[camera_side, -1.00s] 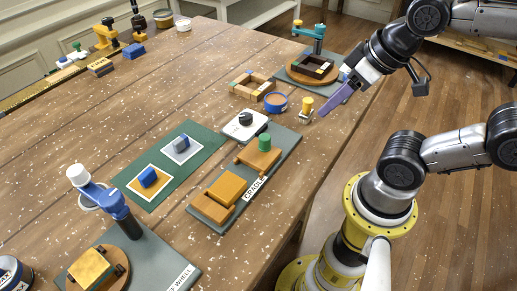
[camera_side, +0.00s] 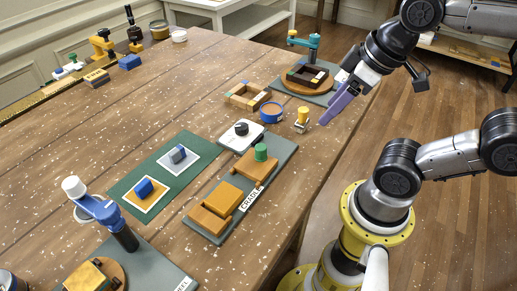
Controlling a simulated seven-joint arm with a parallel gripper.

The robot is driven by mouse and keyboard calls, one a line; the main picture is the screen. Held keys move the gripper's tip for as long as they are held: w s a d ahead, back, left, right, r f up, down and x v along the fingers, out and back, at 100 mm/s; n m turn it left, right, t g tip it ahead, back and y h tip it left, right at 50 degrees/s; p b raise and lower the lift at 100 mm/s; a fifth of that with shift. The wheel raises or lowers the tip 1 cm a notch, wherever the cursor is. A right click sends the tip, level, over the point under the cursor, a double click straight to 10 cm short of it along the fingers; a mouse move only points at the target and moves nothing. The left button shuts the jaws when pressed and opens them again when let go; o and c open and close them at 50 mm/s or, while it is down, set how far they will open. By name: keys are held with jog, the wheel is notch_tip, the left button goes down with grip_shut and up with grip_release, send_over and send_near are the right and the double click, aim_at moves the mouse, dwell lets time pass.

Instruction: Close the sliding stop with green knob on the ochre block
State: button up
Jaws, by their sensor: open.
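The ochre cradle fixture (camera_side: 210,222) lies on a grey base plate marked CRADLE, near the table's right edge. A block (camera_side: 222,195) of the same ochre sits in it. The sliding stop (camera_side: 250,166) with its upright green knob (camera_side: 261,152) is at the far end of the plate. A gap shows between stop and block. My gripper (camera_side: 325,119), with purple fingers, hangs beyond and to the right of the stop, apart from everything. It is open and empty; the fingers overlap in this view.
A small yellow-topped piece (camera_side: 302,119) and a blue round dish (camera_side: 271,112) stand left of my gripper. A white plate with a black knob (camera_side: 242,133) lies beside the stop. A green mat (camera_side: 132,185) lies left of the fixture. A blue lever stand (camera_side: 110,218) is nearer.

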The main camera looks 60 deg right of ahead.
jog(key=w+a+r+n+g, duration=0.3)
jog(key=w+r+n, duration=0.2)
jog(key=r, duration=0.1)
jog(key=n+g, duration=0.2)
jog(key=n, duration=0.1)
send_over(261, 147)
jog(key=f, duration=0.1)
notch_tip(261, 147, down, 14)
jog(key=shift+r, duration=0.1)
jog(key=shift+c, duration=0.4)
grip_shut()
jog(key=shift+w+a, duration=0.1)
dwell(0.8)
